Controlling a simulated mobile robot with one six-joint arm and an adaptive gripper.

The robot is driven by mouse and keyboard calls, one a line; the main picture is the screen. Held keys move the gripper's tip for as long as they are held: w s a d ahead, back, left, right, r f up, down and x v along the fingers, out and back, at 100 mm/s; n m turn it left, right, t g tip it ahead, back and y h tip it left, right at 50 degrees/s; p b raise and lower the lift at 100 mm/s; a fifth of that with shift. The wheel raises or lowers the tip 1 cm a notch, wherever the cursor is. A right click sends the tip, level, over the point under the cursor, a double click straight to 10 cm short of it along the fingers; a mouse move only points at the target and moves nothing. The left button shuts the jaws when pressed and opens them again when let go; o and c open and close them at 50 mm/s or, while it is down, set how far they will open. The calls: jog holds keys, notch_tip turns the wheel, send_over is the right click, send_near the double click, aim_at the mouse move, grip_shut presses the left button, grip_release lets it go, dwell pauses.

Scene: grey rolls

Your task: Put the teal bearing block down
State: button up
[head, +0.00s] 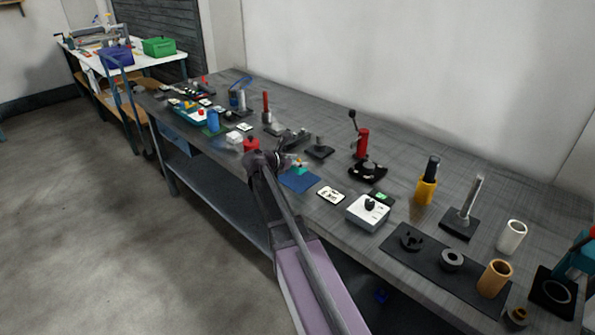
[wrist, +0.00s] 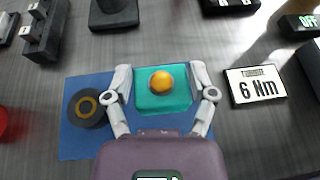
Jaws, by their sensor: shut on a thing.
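The teal bearing block (wrist: 147,98) with an orange-yellow round top (wrist: 161,81) is between the fingers of my gripper (wrist: 160,82) in the wrist view. The fingers are shut on its left and right sides. The block is over the blue mat (wrist: 75,142); I cannot tell whether it touches the mat. In the head view the teal block (head: 300,170) shows small beside my gripper (head: 284,163), over the blue mat (head: 299,182). A black ring with an orange-brown centre (wrist: 86,108) lies on the left of the mat.
A "6 Nm" card (wrist: 255,87) lies right of the mat. A black stand (wrist: 113,14) and a dark fixture (wrist: 44,30) are behind. A red object (head: 251,144) stands left of my gripper. A white box with a black knob (head: 368,212) is to the right.

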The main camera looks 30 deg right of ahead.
aim_at(294, 169)
jog(key=shift+w, duration=0.1)
dwell(0.3)
jog(key=shift+f+b, duration=1.75)
jog(key=shift+f, duration=0.1)
jog(key=o, duration=1.2)
jog(key=shift+o, duration=0.2)
jog(key=shift+a+r, duration=0.1)
jog(key=shift+r, duration=0.15)
jog(key=shift+a+r+p, duration=0.15)
jog(key=shift+a+p, duration=0.15)
jog(key=shift+a, duration=0.05)
jog(key=p+v, duration=0.2)
jog(key=v, duration=0.3)
jog(key=p+v, duration=0.2)
jog(key=v, duration=0.4)
jog(key=shift+s, duration=0.2)
